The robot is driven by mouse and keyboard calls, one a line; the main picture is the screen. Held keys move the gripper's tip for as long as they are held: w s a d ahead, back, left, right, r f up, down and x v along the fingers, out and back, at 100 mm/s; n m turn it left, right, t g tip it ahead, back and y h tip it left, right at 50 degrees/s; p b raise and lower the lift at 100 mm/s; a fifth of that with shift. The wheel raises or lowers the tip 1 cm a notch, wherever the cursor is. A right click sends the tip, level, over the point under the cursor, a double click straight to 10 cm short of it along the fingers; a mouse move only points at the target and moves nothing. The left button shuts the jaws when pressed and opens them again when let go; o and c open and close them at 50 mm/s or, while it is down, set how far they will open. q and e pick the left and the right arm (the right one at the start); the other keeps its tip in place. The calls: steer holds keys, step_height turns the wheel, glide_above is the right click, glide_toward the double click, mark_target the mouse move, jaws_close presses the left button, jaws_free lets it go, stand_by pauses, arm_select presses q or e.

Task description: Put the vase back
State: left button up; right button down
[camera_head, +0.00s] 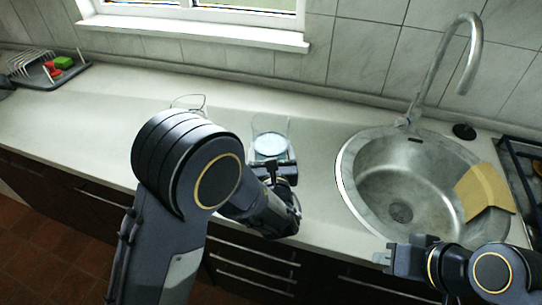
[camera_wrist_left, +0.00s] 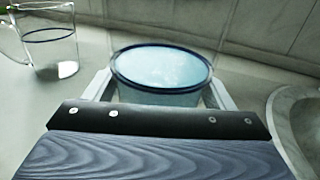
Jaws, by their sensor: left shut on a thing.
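The vase (camera_head: 270,146) is a clear glass vessel with a pale blue inside, above or on the counter left of the sink. In the left wrist view the vase (camera_wrist_left: 160,72) shows a dark blue rim and stands between the two fingers. My left gripper (camera_head: 272,166) is shut on it from the near side. Its fingers also show in the left wrist view (camera_wrist_left: 158,92). The vase's base is hidden, so I cannot tell whether it touches the counter. My right gripper (camera_head: 388,258) is by the counter's front edge below the sink; its jaw opening is unclear.
A clear glass mug (camera_wrist_left: 50,45) stands left of the vase, partly behind my arm in the head view (camera_head: 188,103). A round sink (camera_head: 400,190) with a tan board (camera_head: 484,190) and a faucet (camera_head: 440,70) is right. A dish rack (camera_head: 45,70) is far left.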

arm_select(q)
step_height(320, 180, down, 2)
steer(key=shift+d, duration=0.1)
steer(key=shift+f, duration=0.15)
steer(key=o, duration=1.5)
